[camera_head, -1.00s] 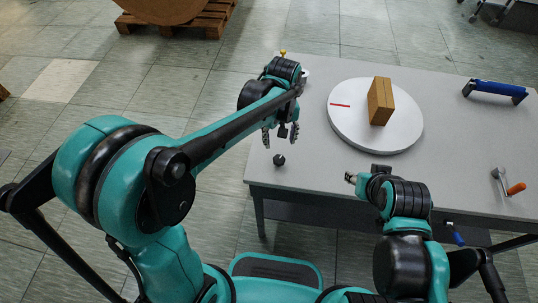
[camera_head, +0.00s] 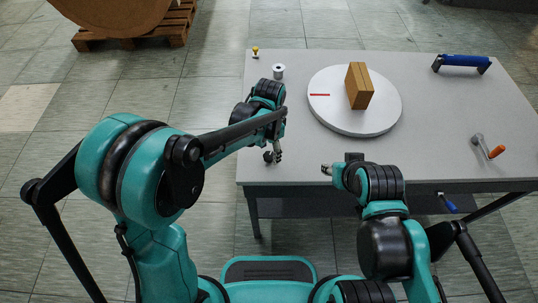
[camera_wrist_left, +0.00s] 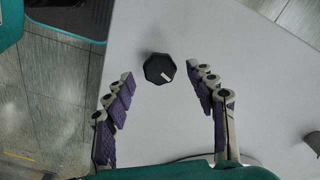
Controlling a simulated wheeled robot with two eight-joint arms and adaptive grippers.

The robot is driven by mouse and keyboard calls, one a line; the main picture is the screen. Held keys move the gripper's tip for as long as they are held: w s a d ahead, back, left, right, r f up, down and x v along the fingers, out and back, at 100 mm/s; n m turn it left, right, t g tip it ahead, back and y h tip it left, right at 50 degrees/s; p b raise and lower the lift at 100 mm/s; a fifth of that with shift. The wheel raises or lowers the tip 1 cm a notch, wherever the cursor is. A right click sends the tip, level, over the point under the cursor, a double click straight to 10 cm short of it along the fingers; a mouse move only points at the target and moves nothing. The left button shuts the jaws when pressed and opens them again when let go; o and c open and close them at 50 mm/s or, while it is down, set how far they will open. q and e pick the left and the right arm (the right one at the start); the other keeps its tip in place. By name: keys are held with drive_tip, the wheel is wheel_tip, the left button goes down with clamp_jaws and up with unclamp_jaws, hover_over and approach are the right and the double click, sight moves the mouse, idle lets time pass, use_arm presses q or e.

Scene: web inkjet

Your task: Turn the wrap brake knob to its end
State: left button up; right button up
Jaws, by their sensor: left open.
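The wrap brake knob (camera_wrist_left: 159,68) is a small black octagonal knob with a short white mark, on the grey table (camera_head: 300,160). In the head view the knob (camera_head: 268,156) is near the table's front left corner, partly covered by my left gripper (camera_head: 274,151). In the left wrist view my left gripper (camera_wrist_left: 159,76) is open. Its purple-padded fingertips are on either side of the knob, with gaps to it; I cannot tell their height over the table. My right gripper (camera_head: 327,169) is over the front edge; its fingers are mostly hidden.
A white turntable (camera_head: 340,122) with a red mark carries a brown box (camera_head: 359,86). A white spool (camera_head: 279,72) and a small yellow-topped piece (camera_head: 255,52) are at the back left. A blue handle (camera_head: 462,62) and an orange-handled crank (camera_head: 488,146) are at the right.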

use_arm(q)
drive_tip(key=shift+f, duration=0.95)
drive_tip(key=c, duration=1.1)
drive_tip(key=n, duration=0.4)
drive_tip(key=shift+n, duration=0.4)
drive_tip(key=shift+c, duration=0.2)
drive_tip(key=o, duration=1.1)
drive_tip(key=shift+o, duration=0.2)
drive_tip(key=shift+r, duration=0.1)
